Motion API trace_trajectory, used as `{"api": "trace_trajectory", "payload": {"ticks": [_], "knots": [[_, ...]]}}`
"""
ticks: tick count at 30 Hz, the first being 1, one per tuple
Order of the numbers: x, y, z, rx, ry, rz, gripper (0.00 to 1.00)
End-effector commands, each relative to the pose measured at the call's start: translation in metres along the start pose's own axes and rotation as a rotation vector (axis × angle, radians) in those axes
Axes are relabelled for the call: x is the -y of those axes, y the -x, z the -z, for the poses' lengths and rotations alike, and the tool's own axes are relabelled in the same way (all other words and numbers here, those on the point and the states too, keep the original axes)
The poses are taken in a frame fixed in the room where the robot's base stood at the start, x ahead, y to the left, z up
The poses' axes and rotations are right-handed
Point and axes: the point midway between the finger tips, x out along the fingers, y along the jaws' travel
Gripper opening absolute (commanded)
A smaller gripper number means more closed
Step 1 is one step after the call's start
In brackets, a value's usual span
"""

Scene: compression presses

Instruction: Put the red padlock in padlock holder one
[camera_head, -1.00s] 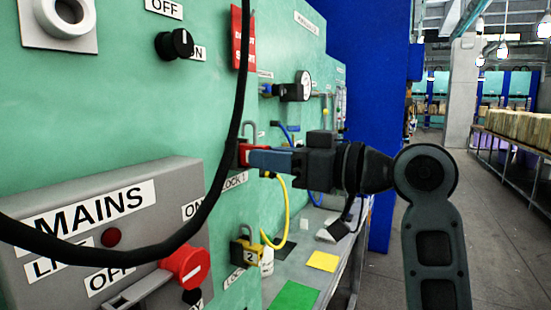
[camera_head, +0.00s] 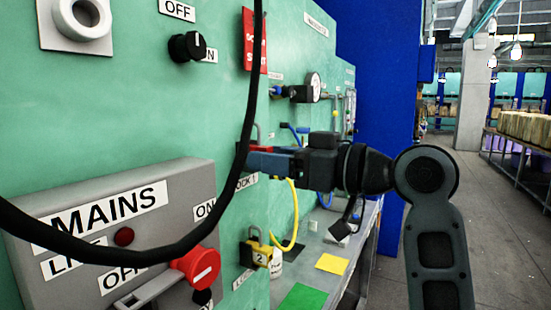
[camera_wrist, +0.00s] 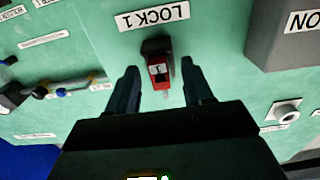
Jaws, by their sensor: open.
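The red padlock (camera_wrist: 158,71) sits upright in the black padlock holder one (camera_wrist: 157,46) on the green panel, by the LOCK 1 label (camera_wrist: 153,17), in the upside-down wrist view. Its shackle shows on the side away from the label. My gripper (camera_wrist: 159,73) is open, with one finger on each side of the padlock and a visible gap to each. In the head view, my gripper (camera_head: 268,160) is at the panel, and its fingers partly hide the padlock (camera_head: 262,148). The holder is mostly hidden there by the fingers and a black cable.
A yellow padlock (camera_head: 261,254) marked 2 hangs lower on the panel. A grey MAINS box (camera_head: 125,230) with a red knob (camera_head: 196,266) stands out at left. A black cable (camera_head: 249,100) loops across the head view. A yellow hose (camera_head: 294,215) and a gauge (camera_head: 312,88) lie beyond the gripper.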

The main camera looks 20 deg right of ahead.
Motion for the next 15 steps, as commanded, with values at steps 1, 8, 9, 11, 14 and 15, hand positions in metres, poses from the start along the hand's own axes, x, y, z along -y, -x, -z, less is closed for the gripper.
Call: {"api": "trace_trajectory", "payload": {"ticks": [1,8,9,11,14,15], "knots": [[0.000,0.000,0.000,0.000,0.000,0.000,0.51],[-0.001,0.010,-0.002,0.000,0.000,-0.001,0.51],[-0.001,0.016,-0.002,-0.001,0.001,-0.003,0.51],[-0.001,0.026,-0.003,0.000,0.001,-0.003,0.51],[-0.001,0.043,-0.002,-0.001,0.000,-0.004,0.51],[-0.001,0.050,-0.002,-0.001,0.001,-0.004,0.51]]}}
